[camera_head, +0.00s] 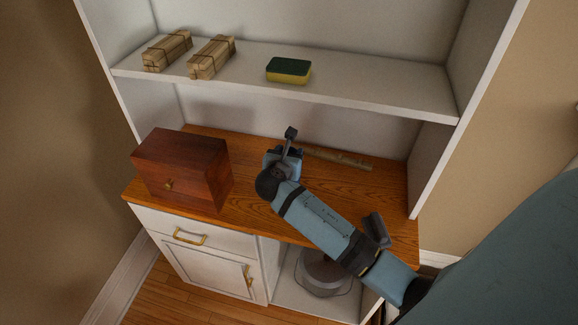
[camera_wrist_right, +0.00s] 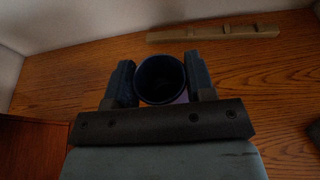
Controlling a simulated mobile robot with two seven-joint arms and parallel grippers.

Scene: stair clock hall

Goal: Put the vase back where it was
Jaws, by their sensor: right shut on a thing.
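The vase (camera_wrist_right: 161,80) shows in the right wrist view as a dark blue, round, open mouth, seen from above. My right gripper (camera_wrist_right: 160,75) is shut on it, with one finger on each side. In the head view my right gripper (camera_head: 286,152) is over the wooden counter, right of the reddish box; the vase is hard to make out there. I cannot tell whether the vase's base touches the counter. My left gripper is not in view.
On the counter (camera_head: 262,205) stand a reddish wooden box (camera_head: 182,165) and, behind my gripper, a thin wooden strip (camera_head: 340,159). The shelf above holds two tied wooden bundles (camera_head: 211,57) and a green-yellow sponge (camera_head: 289,70). A grey round object (camera_head: 322,278) sits in the lower compartment.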

